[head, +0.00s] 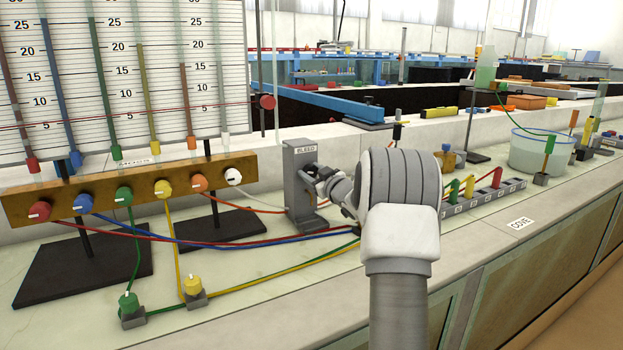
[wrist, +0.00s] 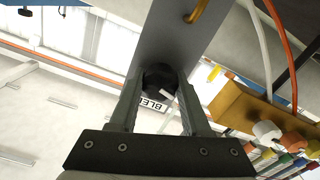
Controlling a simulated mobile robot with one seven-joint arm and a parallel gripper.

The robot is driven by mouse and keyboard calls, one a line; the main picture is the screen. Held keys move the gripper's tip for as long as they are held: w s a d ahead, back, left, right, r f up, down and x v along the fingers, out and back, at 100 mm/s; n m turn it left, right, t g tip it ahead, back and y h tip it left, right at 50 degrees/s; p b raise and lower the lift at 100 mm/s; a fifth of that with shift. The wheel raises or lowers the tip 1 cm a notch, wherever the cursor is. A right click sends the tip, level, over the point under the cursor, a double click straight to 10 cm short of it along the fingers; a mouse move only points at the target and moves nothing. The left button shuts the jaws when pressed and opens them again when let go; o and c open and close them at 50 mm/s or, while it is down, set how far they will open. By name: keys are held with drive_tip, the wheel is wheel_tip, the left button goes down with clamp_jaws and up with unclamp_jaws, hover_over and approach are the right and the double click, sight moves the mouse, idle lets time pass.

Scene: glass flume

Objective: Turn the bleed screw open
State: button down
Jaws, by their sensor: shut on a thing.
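The bleed screw is a dark round knob (wrist: 157,79) with a short white mark, on the face of a grey upright block (head: 299,192) labelled BLEED. In the wrist view the block (wrist: 180,45) and its label appear upside down, and the label is partly covered. My gripper (head: 318,183) reaches the block's right side in the head view. Its two fingers (wrist: 160,100) are shut on the knob, one on each side. In the head view the knob is mostly hidden by the gripper.
A brass manifold (head: 130,190) with several coloured knobs stands left of the block. Coloured tubes (head: 270,241) run along the bench close to the block's base. A numbered grey rack (head: 485,197) with coloured clips lies to the right, and a water-filled beaker (head: 540,152) stands farther right.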

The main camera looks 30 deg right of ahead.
drive_tip(key=n+b, duration=0.2)
drive_tip(key=n, duration=0.2)
drive_tip(key=shift+f+n, duration=0.1)
drive_tip(key=shift+n, duration=0.2)
drive_tip(key=n, duration=0.4)
idle(0.3)
drive_tip(key=shift+c, duration=1.9)
unclamp_jaws()
drive_tip(key=s+a+p, duration=0.1)
drive_tip(key=s+p, duration=0.1)
drive_tip(key=s, duration=1.5)
drive_tip(key=shift+s+p, duration=0.2)
drive_tip(key=shift+p, duration=0.2)
